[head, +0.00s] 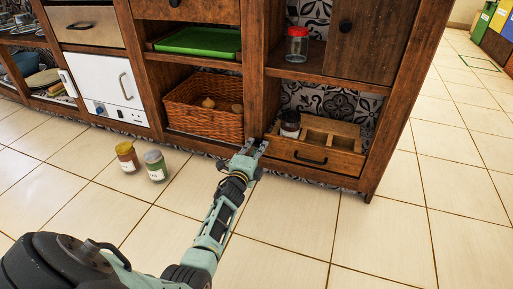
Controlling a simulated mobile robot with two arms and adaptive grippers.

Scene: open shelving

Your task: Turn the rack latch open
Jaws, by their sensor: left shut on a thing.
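The wooden rack (347,129) sits in the lower right bay of the shelving, with open compartments on top and a front with a dark handle (310,159). A dark jar with a pale label (290,124) stands in its left part. My left gripper (257,146) reaches up from the floor side to the rack's left front edge, beside the upright post. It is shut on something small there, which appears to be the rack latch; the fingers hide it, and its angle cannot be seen. My right gripper is not in view.
A wicker basket (203,118) sits in the bay to the left. A red-lidded glass jar (297,45) stands on the shelf above. The floor at right is clear.

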